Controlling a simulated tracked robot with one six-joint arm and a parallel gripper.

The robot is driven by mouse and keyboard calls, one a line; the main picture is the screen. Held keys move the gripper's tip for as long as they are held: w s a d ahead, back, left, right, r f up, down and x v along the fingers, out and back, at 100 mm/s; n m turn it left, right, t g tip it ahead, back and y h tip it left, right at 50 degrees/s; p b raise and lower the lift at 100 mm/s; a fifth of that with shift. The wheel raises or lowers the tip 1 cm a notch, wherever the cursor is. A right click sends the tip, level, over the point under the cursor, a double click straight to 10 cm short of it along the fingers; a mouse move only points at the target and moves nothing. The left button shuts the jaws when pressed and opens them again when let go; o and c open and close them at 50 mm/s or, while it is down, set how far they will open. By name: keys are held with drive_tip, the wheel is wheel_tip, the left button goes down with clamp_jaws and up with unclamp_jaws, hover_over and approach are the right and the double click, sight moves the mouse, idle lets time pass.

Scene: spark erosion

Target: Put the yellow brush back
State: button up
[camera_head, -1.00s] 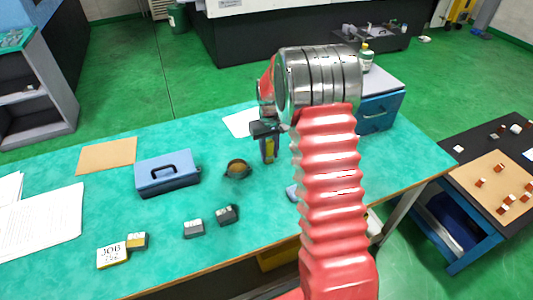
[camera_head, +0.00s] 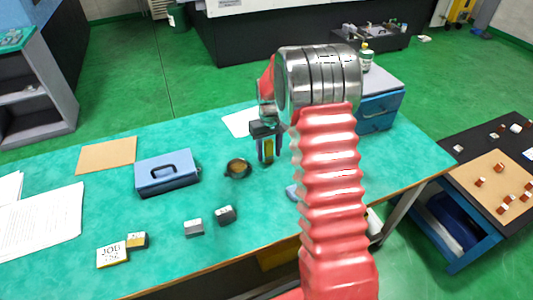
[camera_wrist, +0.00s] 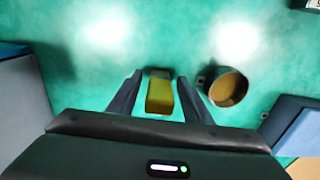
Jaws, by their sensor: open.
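The yellow brush (camera_wrist: 160,95) shows in the wrist view as a yellow block with a darker far end, lying between my fingers with a gap on each side. My gripper (camera_wrist: 157,92) is open, its two dark fingers apart on either side of it. In the head view my gripper (camera_head: 267,150) points down at the table behind my arm, with a yellow patch of the brush (camera_head: 269,147) between the fingers. A round dark cup (camera_wrist: 228,87) with a brown inside stands to the right of the brush in the wrist view, and left of my gripper in the head view (camera_head: 238,168).
A blue box with a handle (camera_head: 167,172) stands left of the cup on the green table (camera_head: 100,205). Small dark blocks (camera_head: 225,215) lie nearer the front. A blue drawer unit (camera_head: 378,108) stands behind my arm. A brown board (camera_head: 107,155) lies far left.

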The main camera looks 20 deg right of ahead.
wheel_tip(320, 180, up, 11)
drive_tip(key=shift+r, duration=0.45)
idle(0.6)
drive_tip(key=shift+s+a+r, duration=0.1)
drive_tip(key=shift+r, duration=0.1)
drive_tip(key=s+a+r+t, duration=0.1)
drive_tip(key=s+a+r, duration=0.3)
drive_tip(key=s+r, duration=0.25)
drive_tip(key=s+a+r+t, duration=0.2)
drive_tip(key=s+a+r, duration=0.2)
drive_tip(key=s+r, duration=0.3)
drive_tip(key=s+a+f+t, duration=0.1)
drive_tip(key=s+a, duration=0.4)
drive_tip(key=s, duration=1.3)
drive_tip(key=shift+a+t, duration=0.15)
drive_tip(key=shift+t, duration=0.65)
